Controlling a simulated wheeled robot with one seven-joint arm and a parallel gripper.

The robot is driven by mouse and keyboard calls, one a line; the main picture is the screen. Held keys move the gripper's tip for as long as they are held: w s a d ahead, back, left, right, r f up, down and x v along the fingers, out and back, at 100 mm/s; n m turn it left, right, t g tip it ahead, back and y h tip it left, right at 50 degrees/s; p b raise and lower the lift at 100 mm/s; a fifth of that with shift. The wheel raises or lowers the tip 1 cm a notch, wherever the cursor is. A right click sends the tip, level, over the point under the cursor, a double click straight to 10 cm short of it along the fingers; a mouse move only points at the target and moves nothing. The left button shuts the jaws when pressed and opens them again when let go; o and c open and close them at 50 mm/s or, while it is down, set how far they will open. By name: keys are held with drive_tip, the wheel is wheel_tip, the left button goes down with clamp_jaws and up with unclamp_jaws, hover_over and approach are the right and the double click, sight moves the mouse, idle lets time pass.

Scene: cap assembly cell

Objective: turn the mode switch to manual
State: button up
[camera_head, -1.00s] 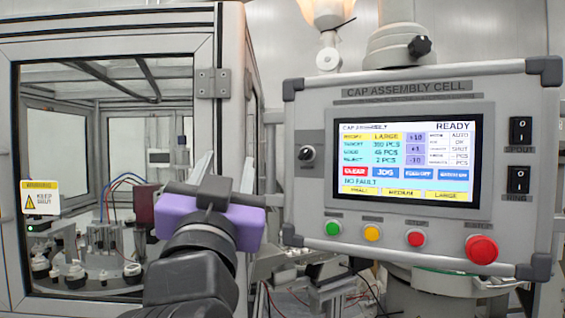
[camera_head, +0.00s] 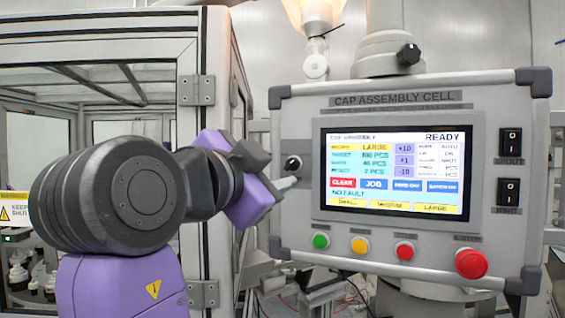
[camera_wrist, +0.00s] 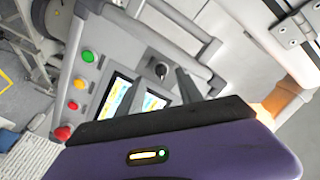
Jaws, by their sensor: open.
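The mode switch (camera_head: 292,165) is a small black rotary knob on the left part of the grey control panel (camera_head: 400,232), beside the screen. Its pointer direction is too small to tell. My gripper (camera_head: 288,183) is just below and left of the knob in the head view, fingers pointing at the panel. In the wrist view the knob (camera_wrist: 161,71) shows between and beyond the two fingertips (camera_wrist: 161,82). The fingers are apart and empty, and I cannot tell that they touch the knob.
The lit screen (camera_head: 395,170) is right of the knob. Green (camera_head: 320,241), yellow (camera_head: 359,246) and red (camera_head: 405,251) buttons and a large red emergency stop (camera_head: 471,263) line the lower edge. Two black rocker switches (camera_head: 510,142) (camera_head: 508,192) are at right. A framed enclosure (camera_head: 190,60) stands at left.

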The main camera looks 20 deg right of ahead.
sight(287, 167)
drive_tip(key=shift+p+x, duration=0.65)
drive_tip(key=shift+x, duration=1.7)
clamp_jaws()
